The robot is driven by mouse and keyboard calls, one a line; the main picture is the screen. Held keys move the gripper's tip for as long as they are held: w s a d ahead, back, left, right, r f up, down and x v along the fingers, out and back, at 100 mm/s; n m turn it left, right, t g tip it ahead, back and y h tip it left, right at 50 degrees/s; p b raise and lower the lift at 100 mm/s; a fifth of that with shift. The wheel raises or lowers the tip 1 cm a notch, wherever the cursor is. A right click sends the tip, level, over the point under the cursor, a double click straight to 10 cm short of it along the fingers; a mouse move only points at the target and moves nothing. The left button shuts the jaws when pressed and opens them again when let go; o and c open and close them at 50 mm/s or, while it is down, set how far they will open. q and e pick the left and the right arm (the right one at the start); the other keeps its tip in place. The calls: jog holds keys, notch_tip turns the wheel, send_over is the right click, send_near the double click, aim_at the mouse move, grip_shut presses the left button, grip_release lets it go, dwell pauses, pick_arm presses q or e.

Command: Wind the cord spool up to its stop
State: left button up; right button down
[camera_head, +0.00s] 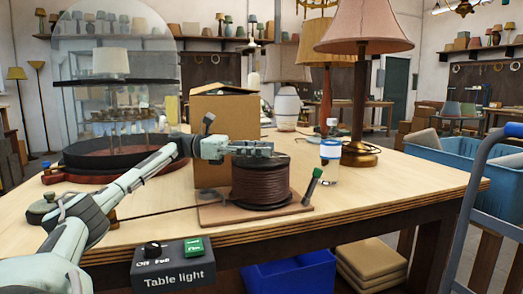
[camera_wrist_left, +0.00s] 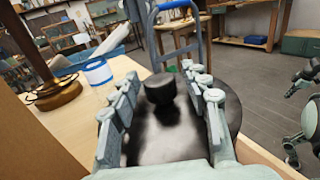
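The cord spool (camera_head: 262,184), wound with brown cord, stands upright on a flat brown board (camera_head: 214,214) near the table's front edge. My left gripper (camera_head: 262,149) reaches in level from the left over the spool's dark top. In the left wrist view its two fingers are apart, one on each side of a short black knob (camera_wrist_left: 160,89) on the spool's top disc (camera_wrist_left: 232,108). Gaps show between the knob and both fingers. A brown cord (camera_head: 160,213) runs left from the spool across the table.
A cardboard box (camera_head: 224,112) stands right behind the spool. A green-tipped handle (camera_head: 313,184) and a blue-labelled bottle (camera_head: 330,155) are just to its right. Lamps (camera_head: 362,95) stand behind. A glass dome (camera_head: 115,80) is at left, and a table light switch box (camera_head: 173,264) is in front.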

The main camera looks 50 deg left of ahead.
pick_arm(q)
jog(key=v, duration=1.2)
dwell(0.3)
